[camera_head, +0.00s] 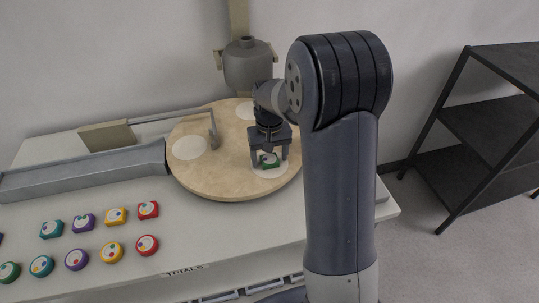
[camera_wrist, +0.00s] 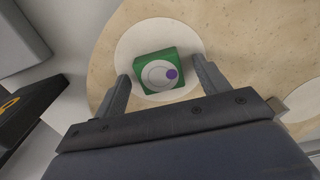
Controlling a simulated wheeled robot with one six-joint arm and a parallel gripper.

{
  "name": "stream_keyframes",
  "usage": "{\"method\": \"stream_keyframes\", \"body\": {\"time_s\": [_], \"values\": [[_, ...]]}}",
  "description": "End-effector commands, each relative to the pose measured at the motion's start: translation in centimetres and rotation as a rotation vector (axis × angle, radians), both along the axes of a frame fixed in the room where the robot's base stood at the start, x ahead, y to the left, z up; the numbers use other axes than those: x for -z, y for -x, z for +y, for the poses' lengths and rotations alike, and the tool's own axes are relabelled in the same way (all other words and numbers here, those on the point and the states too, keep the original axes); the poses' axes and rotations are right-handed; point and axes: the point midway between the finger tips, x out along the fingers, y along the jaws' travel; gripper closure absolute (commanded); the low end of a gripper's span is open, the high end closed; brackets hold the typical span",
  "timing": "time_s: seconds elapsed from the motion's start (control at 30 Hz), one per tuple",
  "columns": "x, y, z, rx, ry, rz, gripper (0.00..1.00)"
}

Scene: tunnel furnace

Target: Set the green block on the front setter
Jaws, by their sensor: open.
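The green block (camera_wrist: 147,62) has a pale round face with a purple dot on top. It sits on a white round setter (camera_wrist: 128,45) on the turntable. In the head view the block (camera_head: 270,164) is on the setter (camera_head: 268,173) at the turntable's front right, partly hidden by my gripper. My gripper (camera_head: 268,160) is open above the setter, its fingers pointing down. In the wrist view its two fingers (camera_wrist: 165,88) stand on either side of the block, with gaps between them and the block.
The round tan turntable (camera_head: 215,185) has other white setters at left (camera_head: 189,147) and back (camera_head: 246,111). A bent grey arm (camera_head: 213,130) reaches over it. Several coloured blocks and discs, such as a red block (camera_head: 148,210), lie at the table's front left. A black shelf (camera_head: 490,125) stands at right.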

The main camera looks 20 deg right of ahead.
Motion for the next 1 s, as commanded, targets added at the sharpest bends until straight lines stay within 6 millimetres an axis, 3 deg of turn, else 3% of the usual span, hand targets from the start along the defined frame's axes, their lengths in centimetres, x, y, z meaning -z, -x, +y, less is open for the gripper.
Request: {"method": "stream_keyframes", "body": {"time_s": [0.23, 0.7, 1.0], "values": [[-0.8, -0.1, 0.0, 0.000, 0.000, -0.003, 0.30], [-9.2, -0.1, 0.0, 0.000, 0.000, -0.003, 0.30], [-10.8, 0.0, 0.0, 0.000, 0.000, 0.000, 0.30]]}}
